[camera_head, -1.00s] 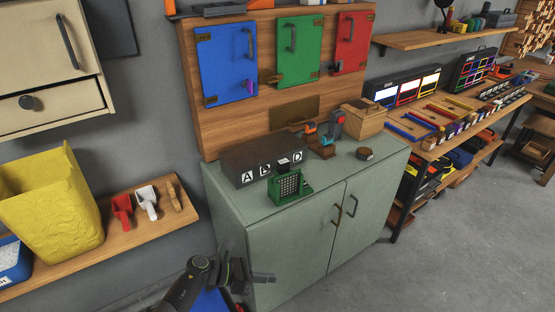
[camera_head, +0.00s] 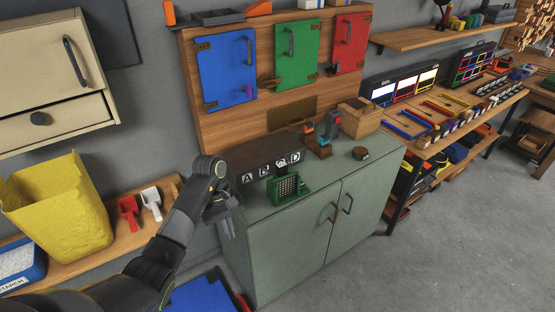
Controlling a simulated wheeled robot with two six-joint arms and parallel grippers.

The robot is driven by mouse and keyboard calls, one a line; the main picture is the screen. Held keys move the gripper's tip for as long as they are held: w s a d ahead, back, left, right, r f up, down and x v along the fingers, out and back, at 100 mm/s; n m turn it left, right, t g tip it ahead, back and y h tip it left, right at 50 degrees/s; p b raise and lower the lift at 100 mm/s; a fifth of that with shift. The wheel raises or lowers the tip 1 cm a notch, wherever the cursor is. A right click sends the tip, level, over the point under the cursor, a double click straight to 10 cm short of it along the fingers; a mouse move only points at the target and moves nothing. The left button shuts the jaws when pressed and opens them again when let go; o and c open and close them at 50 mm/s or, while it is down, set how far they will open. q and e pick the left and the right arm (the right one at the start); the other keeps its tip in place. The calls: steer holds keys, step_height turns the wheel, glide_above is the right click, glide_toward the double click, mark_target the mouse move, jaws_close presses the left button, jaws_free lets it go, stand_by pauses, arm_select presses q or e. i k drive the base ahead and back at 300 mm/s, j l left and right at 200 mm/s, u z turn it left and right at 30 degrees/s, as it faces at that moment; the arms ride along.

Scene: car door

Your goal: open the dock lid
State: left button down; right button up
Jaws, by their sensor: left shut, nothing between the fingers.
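A dark box (camera_head: 265,158) with white letter tiles, A and D readable, stands at the back left of the green cabinet top. Its flat dark top looks closed; I cannot tell for certain that this is the dock lid. A green grid-fronted holder (camera_head: 288,189) stands in front of it. My left gripper (camera_head: 228,226) is at the cabinet's left front edge, left of the box and apart from it. It is shut and empty, pointing downward. My left forearm covers part of the wooden shelf. My right gripper is out of view.
Blue (camera_head: 226,68), green (camera_head: 298,52) and red (camera_head: 350,43) doors hang on the wooden panel behind. The front right of the top is clear.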

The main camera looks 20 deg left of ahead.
mark_target(245, 160)
steer(key=i, duration=1.5)
steer(key=l, duration=0.25)
